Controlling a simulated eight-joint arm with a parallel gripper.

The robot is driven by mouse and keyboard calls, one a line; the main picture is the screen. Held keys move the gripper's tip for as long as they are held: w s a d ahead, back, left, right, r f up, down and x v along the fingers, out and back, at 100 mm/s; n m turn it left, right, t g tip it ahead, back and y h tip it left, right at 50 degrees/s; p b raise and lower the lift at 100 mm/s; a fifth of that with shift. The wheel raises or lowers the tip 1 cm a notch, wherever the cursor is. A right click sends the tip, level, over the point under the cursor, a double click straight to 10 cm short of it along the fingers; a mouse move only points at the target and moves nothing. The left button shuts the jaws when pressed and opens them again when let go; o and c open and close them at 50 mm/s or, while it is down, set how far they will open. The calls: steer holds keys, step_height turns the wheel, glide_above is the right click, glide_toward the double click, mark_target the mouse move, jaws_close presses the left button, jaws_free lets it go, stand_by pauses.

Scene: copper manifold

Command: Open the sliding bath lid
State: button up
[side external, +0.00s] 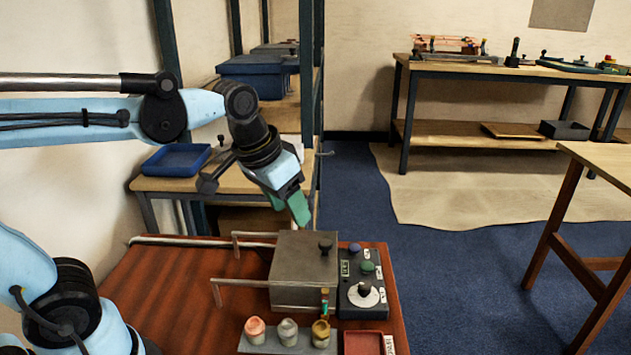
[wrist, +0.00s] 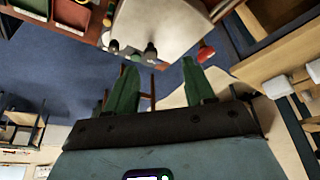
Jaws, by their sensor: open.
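The bath is a grey metal box (side external: 303,290) on the reddish-brown wooden table. Its flat grey lid (side external: 298,258) lies over the top, with a black knob (side external: 325,246) near the right edge. Two metal rails (side external: 245,283) run left from the box. My gripper (side external: 300,208) has green fingers and hangs above the far side of the lid, apart from the knob. In the wrist view the two green fingers (wrist: 160,88) are spread with nothing between them. A pale box surface with dark knobs (wrist: 150,52) shows beyond them; I cannot tell which knob is the lid's.
A black control panel (side external: 362,298) with a dial stands right of the bath. A holder with three small jars (side external: 288,332) and a red tray (side external: 365,343) lie in front. A blue tray (side external: 176,160) sits on the shelf behind.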

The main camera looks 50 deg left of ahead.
mark_target(324, 242)
steer(key=w+d+r+g, duration=0.2)
steer(key=w+r+g, duration=0.15)
steer(key=w, duration=0.35)
steer(key=shift+g, duration=0.45)
steer(key=shift+s+d+f, duration=0.1)
steer(key=shift+f, duration=2.95)
steer(key=shift+s+d+f, duration=0.1)
steer(key=shift+f, duration=2.9)
steer(key=shift+c, duration=0.5)
jaws_close()
steer(key=shift+a, duration=0.1)
